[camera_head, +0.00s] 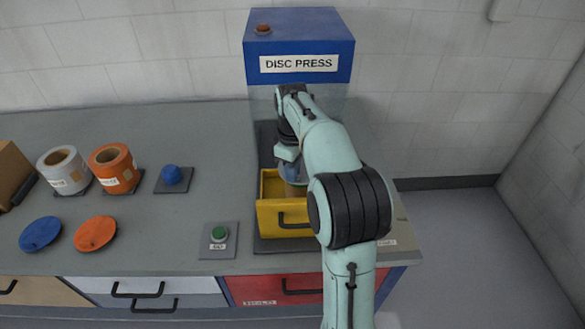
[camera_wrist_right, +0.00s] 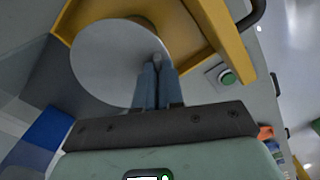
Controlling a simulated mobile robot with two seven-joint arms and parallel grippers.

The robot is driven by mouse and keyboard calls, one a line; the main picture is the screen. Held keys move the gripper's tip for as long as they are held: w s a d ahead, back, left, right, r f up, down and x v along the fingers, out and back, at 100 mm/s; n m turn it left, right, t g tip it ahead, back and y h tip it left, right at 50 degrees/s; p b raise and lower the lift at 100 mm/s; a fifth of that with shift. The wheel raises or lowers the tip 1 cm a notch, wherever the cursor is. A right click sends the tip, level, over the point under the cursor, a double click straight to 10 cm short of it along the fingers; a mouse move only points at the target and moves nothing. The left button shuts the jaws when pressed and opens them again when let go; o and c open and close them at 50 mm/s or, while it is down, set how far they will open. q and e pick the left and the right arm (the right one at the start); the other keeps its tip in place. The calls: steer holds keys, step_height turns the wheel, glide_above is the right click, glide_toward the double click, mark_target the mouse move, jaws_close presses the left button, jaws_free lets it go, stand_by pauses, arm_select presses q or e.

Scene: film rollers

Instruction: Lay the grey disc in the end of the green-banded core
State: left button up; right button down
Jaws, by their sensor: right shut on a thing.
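The grey disc (camera_wrist_right: 105,60) fills the middle of the right wrist view, over the open yellow drawer (camera_head: 283,217). My right gripper (camera_wrist_right: 157,70) is shut on the disc's small knob. In the head view my right arm hides most of the gripper and the disc. A brownish piece (camera_head: 296,191), probably the core, shows in the drawer below the gripper. In the right wrist view a sliver of dark green shows past the disc's edge. I cannot tell whether the disc touches the core. My left gripper is not in view.
The blue disc press (camera_head: 300,45) stands behind the drawer. A green button (camera_head: 219,233) is left of it. White (camera_head: 63,170) and orange (camera_head: 113,168) rolls, a blue knob (camera_head: 171,175), and blue (camera_head: 40,233) and orange (camera_head: 95,233) discs are on the bench at left.

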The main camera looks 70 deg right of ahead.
arm_select(q)
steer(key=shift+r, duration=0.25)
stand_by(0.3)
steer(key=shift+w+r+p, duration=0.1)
steer(key=shift+p, duration=0.25)
stand_by(0.3)
arm_select(e)
steer(key=shift+f, duration=0.1)
steer(key=c, duration=0.6)
jaws_free()
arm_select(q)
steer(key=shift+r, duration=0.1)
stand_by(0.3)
arm_select(e)
steer(key=shift+r+p, duration=1.9)
steer(key=shift+r, duration=0.25)
steer(key=shift+r+p, duration=1.15)
steer(key=shift+r, duration=0.25)
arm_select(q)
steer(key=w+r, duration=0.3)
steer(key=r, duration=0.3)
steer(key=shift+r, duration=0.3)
